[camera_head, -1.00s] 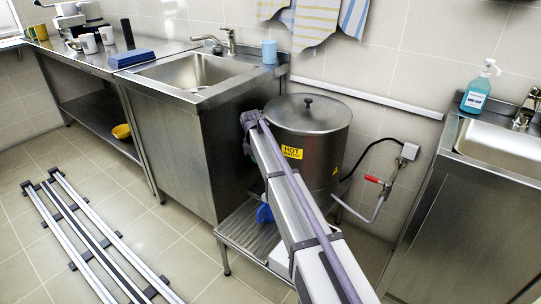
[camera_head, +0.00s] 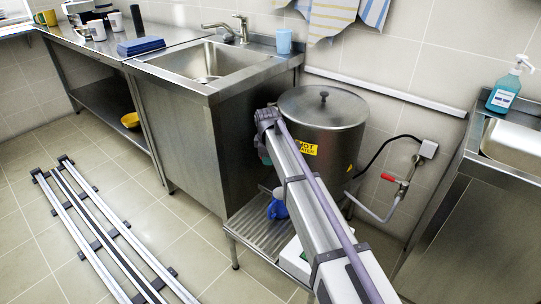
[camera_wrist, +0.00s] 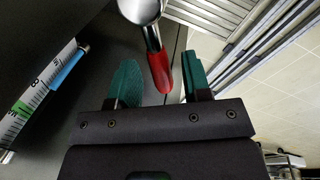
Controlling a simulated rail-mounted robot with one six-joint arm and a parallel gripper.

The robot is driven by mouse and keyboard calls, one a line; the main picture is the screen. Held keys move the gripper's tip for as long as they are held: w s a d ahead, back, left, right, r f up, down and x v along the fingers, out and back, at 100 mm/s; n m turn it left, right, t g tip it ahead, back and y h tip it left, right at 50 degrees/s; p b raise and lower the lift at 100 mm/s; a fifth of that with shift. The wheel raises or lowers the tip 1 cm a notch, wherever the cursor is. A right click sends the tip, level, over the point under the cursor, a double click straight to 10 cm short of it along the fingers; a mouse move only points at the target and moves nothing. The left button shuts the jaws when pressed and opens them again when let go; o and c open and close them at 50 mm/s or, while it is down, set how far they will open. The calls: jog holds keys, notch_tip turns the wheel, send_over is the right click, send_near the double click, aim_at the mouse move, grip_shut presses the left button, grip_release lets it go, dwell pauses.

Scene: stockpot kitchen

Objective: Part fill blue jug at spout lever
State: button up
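The steel hot-water pot (camera_head: 330,110) stands on a slatted stand. The blue jug (camera_head: 278,209) sits on the slats below it, partly behind my arm; I do not see it in the wrist view. In the wrist view, the red lever handle (camera_wrist: 162,73) hangs from the bright metal spout fitting (camera_wrist: 141,10). My gripper (camera_wrist: 161,62) is open, its two green fingers on either side of the lever, with gaps showing. In the head view my arm hides the spout and lever.
A level scale (camera_wrist: 42,92) runs beside my gripper on the left. Slats of the stand (camera_head: 262,238) lie below. A supply pipe with a red valve handle (camera_head: 390,178) is right of the pot. A sink counter (camera_head: 205,88) stands left, another basin (camera_head: 512,142) right.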

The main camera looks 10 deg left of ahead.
notch_tip(320, 180, up, 11)
jog(key=s+p, duration=0.2)
jog(key=p, duration=0.8)
jog(key=shift+f, duration=0.2)
jog(key=shift+a+p, duration=0.1)
jog(key=shift+p, duration=0.2)
dwell(6.0)
